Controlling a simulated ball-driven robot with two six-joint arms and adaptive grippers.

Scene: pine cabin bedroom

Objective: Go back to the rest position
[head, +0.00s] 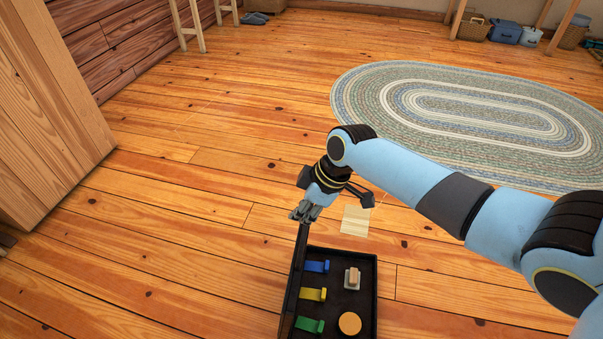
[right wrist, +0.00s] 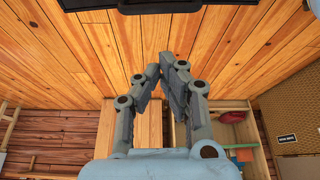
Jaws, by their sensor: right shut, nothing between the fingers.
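My right gripper (head: 305,211) hangs just above the far left corner of a black tray (head: 370,300) in the head view. It is shut and empty. Its two grey fingers meet at the tips in the right wrist view (right wrist: 165,70). The tray holds a blue piece (head: 317,266), a yellow piece (head: 313,294) and a green piece (head: 310,325) along its left side. A small wooden block (head: 352,277) and a round wooden disc (head: 350,323) lie on its right side. My left gripper is not in view.
A pale square (head: 355,220) lies on the plank floor just beyond the tray. An oval braided rug (head: 350,100) lies further back. A wooden cabinet (head: 45,110) stands at the left. Baskets (head: 473,27) stand at the far wall. Floor left of the tray is clear.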

